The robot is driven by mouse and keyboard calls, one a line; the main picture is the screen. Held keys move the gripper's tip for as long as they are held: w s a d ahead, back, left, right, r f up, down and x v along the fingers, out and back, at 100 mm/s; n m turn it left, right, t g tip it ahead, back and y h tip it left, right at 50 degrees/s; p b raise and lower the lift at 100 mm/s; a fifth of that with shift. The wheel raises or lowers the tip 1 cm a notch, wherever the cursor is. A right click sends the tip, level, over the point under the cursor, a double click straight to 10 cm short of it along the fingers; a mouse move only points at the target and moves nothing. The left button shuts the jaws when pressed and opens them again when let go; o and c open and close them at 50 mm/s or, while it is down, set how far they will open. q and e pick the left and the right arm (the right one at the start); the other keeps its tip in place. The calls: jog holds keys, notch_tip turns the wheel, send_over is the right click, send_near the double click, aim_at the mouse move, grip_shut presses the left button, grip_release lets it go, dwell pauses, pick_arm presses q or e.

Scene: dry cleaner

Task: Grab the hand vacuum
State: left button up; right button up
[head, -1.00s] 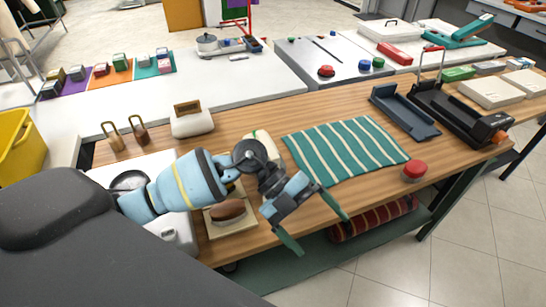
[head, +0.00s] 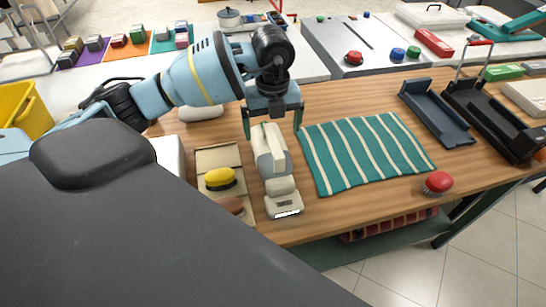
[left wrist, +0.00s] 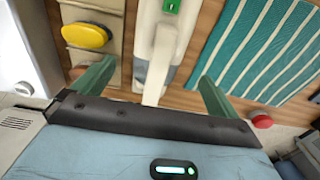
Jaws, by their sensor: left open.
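The hand vacuum (head: 275,165) is cream and grey and lies on the wooden table, left of the striped cloth. My left gripper (head: 273,130) is open above its far end, with one finger on each side of the body. In the left wrist view the vacuum (left wrist: 152,55) runs between the two green fingers of the left gripper (left wrist: 152,88). Whether the fingers touch it cannot be told. My right gripper is not in view.
A green striped cloth (head: 365,152) lies just right of the vacuum. A tray with a yellow-topped brush (head: 220,179) and a brown brush (head: 229,205) is close on its left.

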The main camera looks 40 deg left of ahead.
aim_at(273, 137)
pick_arm(q)
jog(key=shift+f, duration=0.65)
jog(key=f, duration=0.4)
jog(key=shift+s+d+f, duration=0.1)
jog(key=shift+s+f, duration=0.15)
jog(key=shift+f, duration=0.15)
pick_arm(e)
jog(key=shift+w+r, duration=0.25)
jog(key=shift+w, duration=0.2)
pick_arm(q)
jog(key=shift+r, duration=0.1)
jog(key=c, duration=2.1)
jog(key=shift+w, duration=0.1)
